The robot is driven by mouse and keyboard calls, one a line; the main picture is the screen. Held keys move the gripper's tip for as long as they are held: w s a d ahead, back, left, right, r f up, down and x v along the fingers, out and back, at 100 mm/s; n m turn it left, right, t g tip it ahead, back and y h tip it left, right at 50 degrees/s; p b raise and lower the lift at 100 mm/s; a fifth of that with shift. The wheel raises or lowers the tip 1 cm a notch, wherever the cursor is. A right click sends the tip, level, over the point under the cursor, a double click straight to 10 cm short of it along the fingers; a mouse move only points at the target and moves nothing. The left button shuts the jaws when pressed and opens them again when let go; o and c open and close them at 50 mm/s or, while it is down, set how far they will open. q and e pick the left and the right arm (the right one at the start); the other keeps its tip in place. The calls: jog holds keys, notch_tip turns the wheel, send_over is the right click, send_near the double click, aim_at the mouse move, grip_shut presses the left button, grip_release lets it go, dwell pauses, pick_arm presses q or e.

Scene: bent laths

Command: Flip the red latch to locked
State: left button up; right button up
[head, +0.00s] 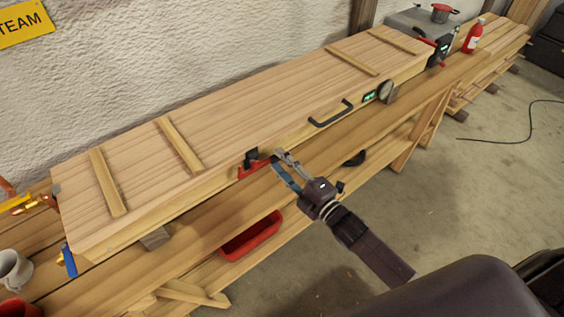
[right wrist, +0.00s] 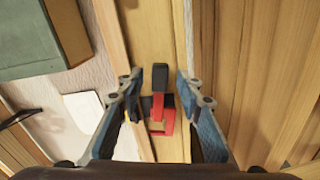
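The red latch (head: 252,170) is on the front side of the long wooden chest, with a black catch piece (head: 250,158) just above it. My right gripper (head: 278,160) is close in front of the latch, slightly to its right. In the right wrist view, the red latch (right wrist: 158,122) lies between the two spread blue fingers of my right gripper (right wrist: 160,92), with clear gaps on both sides. The gripper is open and holds nothing. Whether the latch is locked cannot be told. My left gripper is not in view.
The chest (head: 270,90) lies on a wooden bench (head: 205,222). A black handle (head: 331,113) and a small green display (head: 369,97) are on its front, right of the latch. A red bin (head: 250,237) sits below. The floor to the right is mostly clear.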

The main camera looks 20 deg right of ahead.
jog(key=shift+c, duration=0.5)
grip_shut()
jog(key=shift+f, duration=0.1)
jog(key=s+a+f+m+b, duration=0.1)
jog(key=a+f+m, duration=0.4)
jog(key=m, duration=1)
jog(key=shift+s+a+f+m, duration=0.15)
jog(key=shift+s+a+m, duration=0.25)
jog(key=shift+s+a, duration=0.25)
